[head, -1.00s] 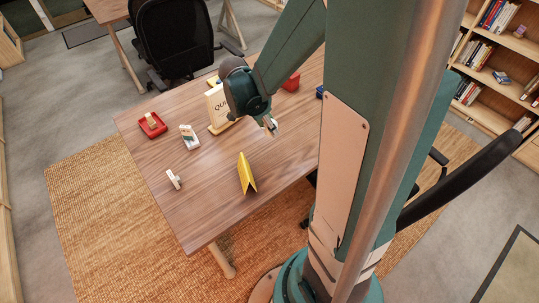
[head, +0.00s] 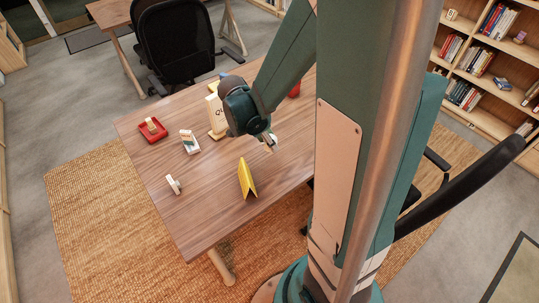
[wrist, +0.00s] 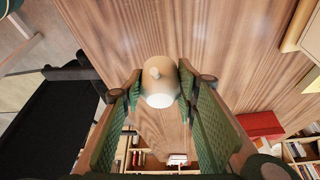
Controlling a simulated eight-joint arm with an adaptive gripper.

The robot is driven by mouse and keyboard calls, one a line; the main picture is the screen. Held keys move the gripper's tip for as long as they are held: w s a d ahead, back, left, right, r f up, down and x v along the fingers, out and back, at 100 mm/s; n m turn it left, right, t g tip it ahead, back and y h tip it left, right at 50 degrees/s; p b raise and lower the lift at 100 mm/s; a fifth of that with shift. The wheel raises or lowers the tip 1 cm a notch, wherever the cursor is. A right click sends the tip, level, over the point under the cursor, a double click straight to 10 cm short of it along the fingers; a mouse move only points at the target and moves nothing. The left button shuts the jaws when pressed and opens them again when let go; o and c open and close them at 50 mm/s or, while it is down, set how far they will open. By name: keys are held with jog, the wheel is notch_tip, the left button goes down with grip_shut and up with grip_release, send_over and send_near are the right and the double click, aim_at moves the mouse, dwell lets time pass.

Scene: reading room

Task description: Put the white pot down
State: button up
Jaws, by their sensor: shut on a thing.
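In the wrist view the white pot (wrist: 160,82), with a pale tan side and a bright white end, is between the fingertips of my gripper (wrist: 160,85). The fingers are shut on it from left and right. Wood grain of the table (wrist: 228,30) shows behind it. In the head view my gripper (head: 268,143) is over the right part of the table (head: 205,200), and the pot is too small and covered to make out clearly. I cannot tell whether the pot touches the tabletop.
A yellow folded card (head: 247,180) stands near the front edge. A sign (head: 215,115) stands just left of my arm. A red tray (head: 153,130), a small white box (head: 189,142) and a white object (head: 173,185) are farther left. A red object (head: 294,90) is behind my arm.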

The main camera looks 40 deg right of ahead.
jog(key=shift+f+b, duration=0.3)
jog(key=shift+f, duration=1.1)
jog(key=shift+f+b, duration=0.65)
jog(key=shift+f, duration=1.45)
jog(key=shift+f, duration=0.1)
jog(key=o, duration=0.9)
jog(key=shift+o, duration=0.2)
jog(key=p+v, duration=0.3)
jog(key=v, duration=0.9)
jog(key=shift+a+r, duration=0.1)
jog(key=shift+r, duration=0.15)
